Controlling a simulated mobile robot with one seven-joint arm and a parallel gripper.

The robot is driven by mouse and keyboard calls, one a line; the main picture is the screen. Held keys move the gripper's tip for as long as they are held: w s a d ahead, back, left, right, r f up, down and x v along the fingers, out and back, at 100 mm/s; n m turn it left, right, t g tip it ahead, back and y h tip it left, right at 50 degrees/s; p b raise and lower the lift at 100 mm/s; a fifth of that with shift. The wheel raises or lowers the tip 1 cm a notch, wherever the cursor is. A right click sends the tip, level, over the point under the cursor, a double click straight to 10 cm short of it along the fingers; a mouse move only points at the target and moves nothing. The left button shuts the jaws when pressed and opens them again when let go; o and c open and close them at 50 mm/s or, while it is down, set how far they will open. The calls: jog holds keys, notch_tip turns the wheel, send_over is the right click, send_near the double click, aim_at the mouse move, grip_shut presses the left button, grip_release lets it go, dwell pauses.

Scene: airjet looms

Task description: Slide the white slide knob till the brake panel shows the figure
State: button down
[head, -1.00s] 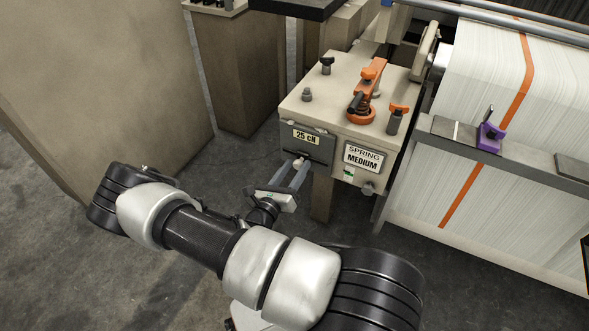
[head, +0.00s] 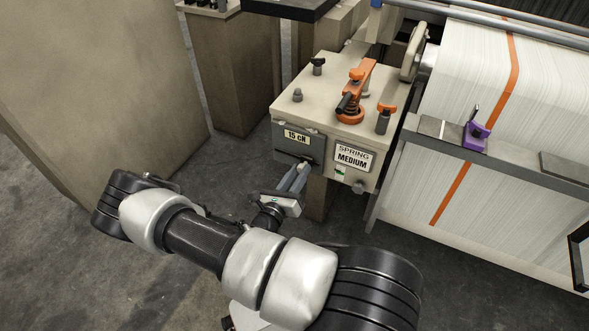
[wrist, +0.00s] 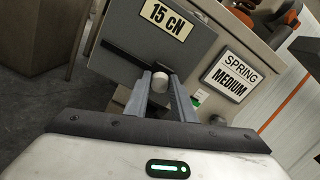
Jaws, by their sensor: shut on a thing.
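The dark grey brake panel (head: 286,145) is on the front of the beige box. Its yellowish label (head: 296,137) reads "15 cN", and the label is also clear in the wrist view (wrist: 166,18). A dark horizontal slot (wrist: 125,59) runs below the label. The white slide knob (wrist: 159,82) sits towards the slot's right end, between my fingertips. My gripper (head: 301,168) is shut on the knob, with one finger on each side of it, in the wrist view (wrist: 160,84). In the head view the fingers mostly hide the knob.
A "SPRING MEDIUM" plate (head: 353,157) is right of the panel. An orange lever (head: 356,92) and dark knobs stand on the box top (head: 325,90). The white warp beam (head: 470,80) and a grey rail (head: 510,163) are at right. Open floor lies at left.

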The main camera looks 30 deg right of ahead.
jog(key=c, duration=1.5)
grip_release()
jog(key=shift+a, duration=0.15)
jog(key=p+v, duration=0.1)
jog(key=v, duration=1.6)
jog(key=shift+s+a, duration=0.1)
